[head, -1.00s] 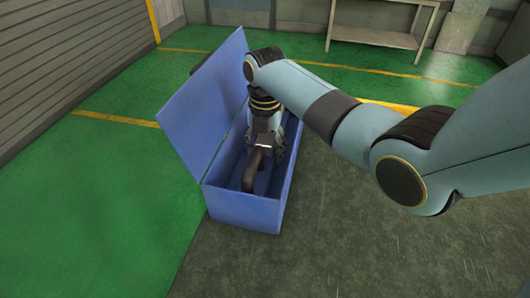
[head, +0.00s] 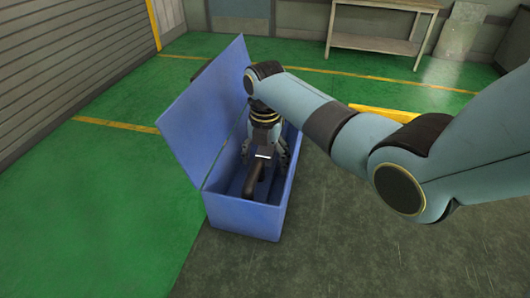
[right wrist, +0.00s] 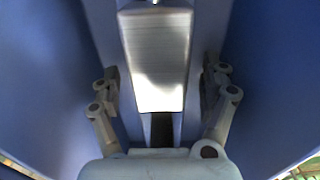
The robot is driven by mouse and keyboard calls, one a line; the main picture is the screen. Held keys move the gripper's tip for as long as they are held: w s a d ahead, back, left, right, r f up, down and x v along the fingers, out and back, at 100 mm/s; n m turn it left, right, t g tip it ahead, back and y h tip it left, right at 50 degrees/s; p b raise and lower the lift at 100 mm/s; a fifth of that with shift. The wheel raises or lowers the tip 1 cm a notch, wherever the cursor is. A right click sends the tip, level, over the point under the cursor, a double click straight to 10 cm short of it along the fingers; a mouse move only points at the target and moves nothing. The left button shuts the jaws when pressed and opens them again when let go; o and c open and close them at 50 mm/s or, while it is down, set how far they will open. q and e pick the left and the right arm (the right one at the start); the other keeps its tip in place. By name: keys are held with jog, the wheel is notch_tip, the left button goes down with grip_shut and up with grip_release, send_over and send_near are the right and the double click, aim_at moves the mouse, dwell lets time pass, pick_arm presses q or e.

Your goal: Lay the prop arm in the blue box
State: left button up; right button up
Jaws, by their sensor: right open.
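The blue box (head: 245,217) stands on the floor with its lid (head: 205,110) open, leaning up at the left. A dark, angled piece with a shiny part, which looks like the prop arm (head: 252,180), is inside the box, low between its walls. In the right wrist view a bright metallic bar of it (right wrist: 157,60) lies between my fingers. My right gripper (head: 265,156) reaches down into the box. Its fingers (right wrist: 162,80) are open on both sides of the bar, with gaps visible. The lower contact with the box floor is partly hidden. My left gripper is not in view.
Blue box walls stand close on both sides of my right gripper. A grey workbench (head: 375,45) stands at the back wall, with a panel (head: 462,30) to its right. The green floor (head: 110,190) at left is clear. A shutter wall is at far left.

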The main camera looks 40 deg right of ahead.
aim_at(265, 152)
notch_tip(265, 152, up, 12)
jog(key=shift+r, duration=0.1)
dwell(0.7)
